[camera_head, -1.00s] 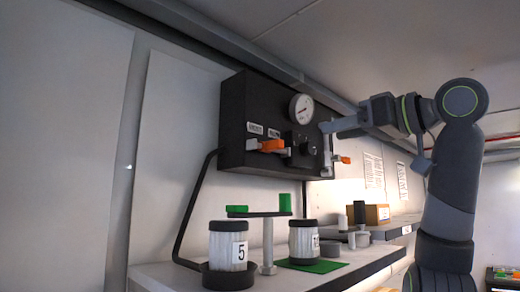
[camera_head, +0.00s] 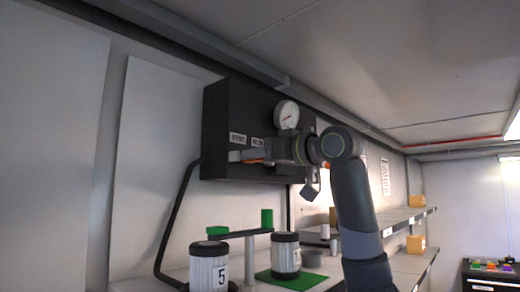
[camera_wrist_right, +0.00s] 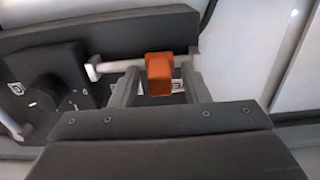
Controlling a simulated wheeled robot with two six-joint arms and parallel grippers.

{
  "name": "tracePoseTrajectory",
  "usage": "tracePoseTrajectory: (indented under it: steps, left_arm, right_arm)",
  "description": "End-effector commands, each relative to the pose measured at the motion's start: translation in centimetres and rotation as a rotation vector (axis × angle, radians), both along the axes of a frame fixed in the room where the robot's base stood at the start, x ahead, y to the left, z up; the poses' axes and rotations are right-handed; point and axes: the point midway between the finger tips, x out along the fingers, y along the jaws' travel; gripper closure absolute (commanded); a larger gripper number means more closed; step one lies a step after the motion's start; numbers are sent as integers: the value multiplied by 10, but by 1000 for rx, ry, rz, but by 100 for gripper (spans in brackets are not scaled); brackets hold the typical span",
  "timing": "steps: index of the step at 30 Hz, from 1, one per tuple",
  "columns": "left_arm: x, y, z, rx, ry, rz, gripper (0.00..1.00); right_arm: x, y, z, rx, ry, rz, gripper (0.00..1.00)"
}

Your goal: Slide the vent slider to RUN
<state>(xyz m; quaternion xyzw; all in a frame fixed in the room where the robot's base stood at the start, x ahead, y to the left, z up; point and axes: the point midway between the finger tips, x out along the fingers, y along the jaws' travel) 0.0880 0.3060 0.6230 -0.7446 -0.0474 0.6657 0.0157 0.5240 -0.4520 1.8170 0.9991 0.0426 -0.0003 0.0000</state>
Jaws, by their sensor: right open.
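The vent slider is an orange block (camera_wrist_right: 159,75) on a pale horizontal rail (camera_wrist_right: 118,66) along the front of a black panel box (camera_head: 222,107). In the head view only a sliver of orange (camera_head: 254,161) shows below the RUN label (camera_head: 258,142), right of the VENT label (camera_head: 238,139); my gripper hides much of it. My right gripper (camera_wrist_right: 159,80) is open, with one finger on each side of the orange block in the wrist view. I cannot tell whether either finger touches it. My left gripper is not in view.
A round gauge (camera_head: 287,114) sits on the panel, just above my right wrist. Below stand a canister marked 5 (camera_head: 208,272), a second canister (camera_head: 286,258) on a green mat, and a grey stand with green blocks (camera_head: 267,219). Shelves with boxes (camera_head: 416,244) lie right.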

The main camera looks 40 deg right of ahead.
Motion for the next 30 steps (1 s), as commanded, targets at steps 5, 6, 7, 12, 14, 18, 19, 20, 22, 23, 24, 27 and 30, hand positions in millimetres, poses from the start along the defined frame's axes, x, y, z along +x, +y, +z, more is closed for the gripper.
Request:
tracePoseTrajectory:
  steps: [5,6,7,12,14,18,19,20,22,23,24,27,30]
  left_arm:
    - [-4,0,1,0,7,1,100]
    - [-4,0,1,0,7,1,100]
    - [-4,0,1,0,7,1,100]
    - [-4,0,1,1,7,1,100]
    - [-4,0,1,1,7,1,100]
    - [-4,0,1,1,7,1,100]
    - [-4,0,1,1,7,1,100]
    - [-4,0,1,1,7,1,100]
    - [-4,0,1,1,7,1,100]
    - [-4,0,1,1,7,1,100]
    - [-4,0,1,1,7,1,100]
    - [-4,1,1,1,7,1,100]
    - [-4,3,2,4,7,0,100]
  right_arm:
    - [4,0,0,0,-1,-1,58]
    - [4,0,-1,0,-1,-1,58]
    - [4,0,-1,0,-1,0,58]
    - [4,0,-1,0,0,0,69]
    - [4,0,0,0,-1,0,76]
    - [4,0,0,0,-1,0,95]
    - [3,0,0,0,-1,0,99]
    - [3,0,0,0,0,0,100]
    - [3,0,0,0,0,0,100]
    - [3,0,0,0,0,0,100]
    - [3,0,0,0,0,0,100]
    - [3,0,0,0,0,0,100]
    - [3,0,0,0,0,0,100]
